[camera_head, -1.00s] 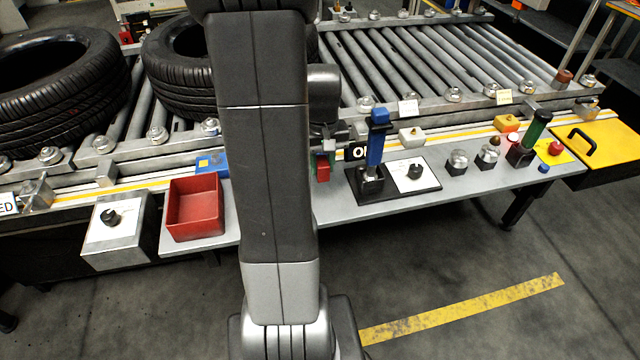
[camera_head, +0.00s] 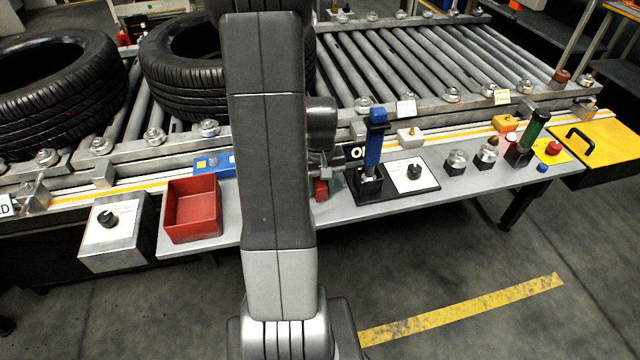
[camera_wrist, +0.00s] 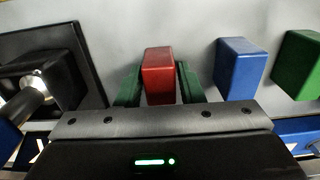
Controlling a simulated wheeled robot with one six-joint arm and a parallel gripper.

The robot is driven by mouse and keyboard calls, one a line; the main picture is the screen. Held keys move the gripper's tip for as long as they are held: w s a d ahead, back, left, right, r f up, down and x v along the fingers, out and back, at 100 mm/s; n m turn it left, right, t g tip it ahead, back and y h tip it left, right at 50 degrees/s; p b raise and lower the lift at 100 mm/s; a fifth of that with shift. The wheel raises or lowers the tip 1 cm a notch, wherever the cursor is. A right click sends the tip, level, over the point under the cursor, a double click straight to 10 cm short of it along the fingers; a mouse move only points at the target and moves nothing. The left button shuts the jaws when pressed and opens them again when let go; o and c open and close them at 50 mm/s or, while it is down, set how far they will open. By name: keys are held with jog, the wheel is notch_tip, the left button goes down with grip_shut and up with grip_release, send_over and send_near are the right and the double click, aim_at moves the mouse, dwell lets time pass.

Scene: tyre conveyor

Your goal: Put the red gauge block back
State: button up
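The red gauge block (camera_wrist: 158,76) is between the two green fingers of my gripper (camera_wrist: 159,88) in the wrist view. Both fingers press against its sides. In the head view the red block (camera_head: 321,188) shows small beside my arm, low over the grey bench, with my gripper (camera_head: 322,178) above it. I cannot tell whether its underside touches the bench. A blue block (camera_wrist: 240,68) and a green block (camera_wrist: 298,65) stand in a row to its right in the wrist view. My arm hides them in the head view.
A black base with a blue-handled lever (camera_head: 374,145) stands close to the right of my gripper. A red bin (camera_head: 192,210) and a grey knob box (camera_head: 115,232) are to the left. The roller conveyor (camera_head: 430,60) with tyres lies behind the bench.

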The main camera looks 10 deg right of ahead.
aim_at(320, 183)
jog(key=shift+o, duration=1.1)
notch_tip(320, 183, up, 12)
jog(key=p, duration=0.1)
jog(key=shift+r, duration=0.2)
jog(key=shift+f, duration=0.1)
